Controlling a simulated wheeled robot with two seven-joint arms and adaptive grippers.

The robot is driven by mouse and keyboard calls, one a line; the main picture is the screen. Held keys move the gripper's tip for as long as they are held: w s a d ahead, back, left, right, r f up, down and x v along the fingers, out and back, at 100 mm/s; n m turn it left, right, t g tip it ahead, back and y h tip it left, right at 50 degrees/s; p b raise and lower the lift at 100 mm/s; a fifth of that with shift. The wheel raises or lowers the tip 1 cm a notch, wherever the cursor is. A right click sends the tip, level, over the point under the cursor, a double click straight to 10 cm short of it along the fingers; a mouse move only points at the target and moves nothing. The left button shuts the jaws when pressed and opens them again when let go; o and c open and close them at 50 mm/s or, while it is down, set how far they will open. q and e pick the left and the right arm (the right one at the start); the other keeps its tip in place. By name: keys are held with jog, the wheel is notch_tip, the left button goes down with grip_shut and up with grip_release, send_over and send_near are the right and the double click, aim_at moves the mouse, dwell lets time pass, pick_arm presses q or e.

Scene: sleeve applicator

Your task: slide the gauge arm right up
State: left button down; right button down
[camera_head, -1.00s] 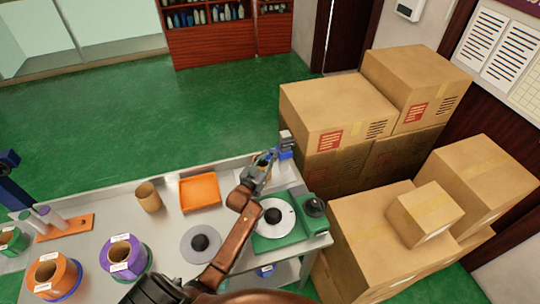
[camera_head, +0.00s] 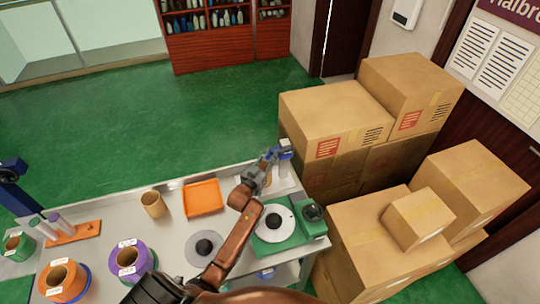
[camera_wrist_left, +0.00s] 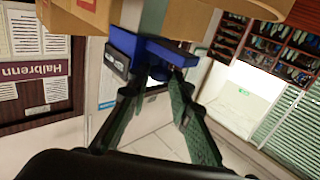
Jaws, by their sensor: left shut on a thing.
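The blue gauge arm (camera_head: 285,147) is at the top of its upright post at the back right of the table, in the head view. In the left wrist view the blue gauge arm (camera_wrist_left: 160,49) has a small dark display on its side and crosses the grey post (camera_wrist_left: 154,16). My left gripper (camera_head: 267,157) reaches up to it from the left. In the wrist view my left gripper (camera_wrist_left: 156,80) is shut on the gauge arm, with its fingers around a blue knob. The exact contact is partly hidden in shadow. My right gripper is in neither view.
An orange tray (camera_head: 203,199), a tan cup (camera_head: 153,204) and colored spools (camera_head: 130,259) are on the table. Stacked cardboard boxes (camera_head: 335,105) stand close on the right. Open green floor lies behind.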

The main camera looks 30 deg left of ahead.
pick_arm(q)
jog(key=c, duration=1.8)
grip_release()
jog(key=s, duration=0.8)
jog(key=shift+d, duration=0.25)
